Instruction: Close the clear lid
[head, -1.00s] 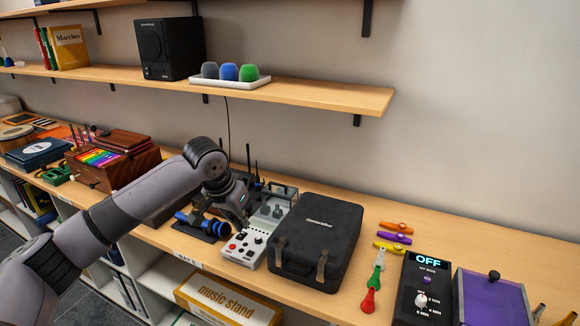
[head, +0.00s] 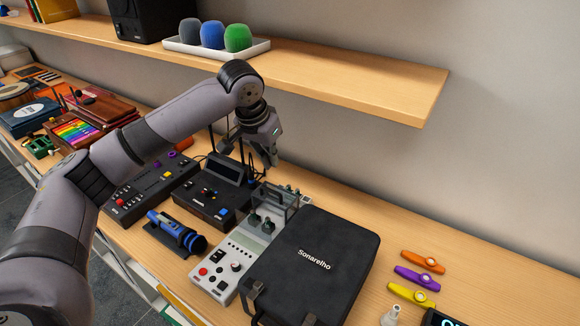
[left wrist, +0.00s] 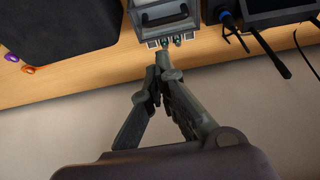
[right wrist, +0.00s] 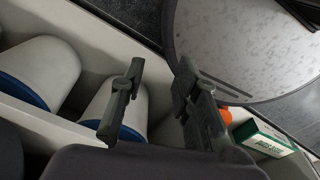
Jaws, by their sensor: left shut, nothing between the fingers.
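A grey device (head: 218,271) with red and black knobs stands on the bench, left of the black case. A clear lid (head: 276,197) with a dark frame or handle appears to stand raised toward the device's far end; its exact angle is hard to tell. The device's far end (left wrist: 163,36) also shows at the top of the left wrist view. My left gripper (head: 271,160) is shut and empty, above and behind that far end, apart from it. My right gripper (right wrist: 157,85) is open and empty, and shows only in the right wrist view.
The black case (head: 320,262) stands close on the device's right. A blue microphone (head: 176,232) and a black unit with antennas (head: 212,193) are on its left. The wooden shelf (head: 350,85) hangs above. Bare bench lies behind the case, before the wall.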

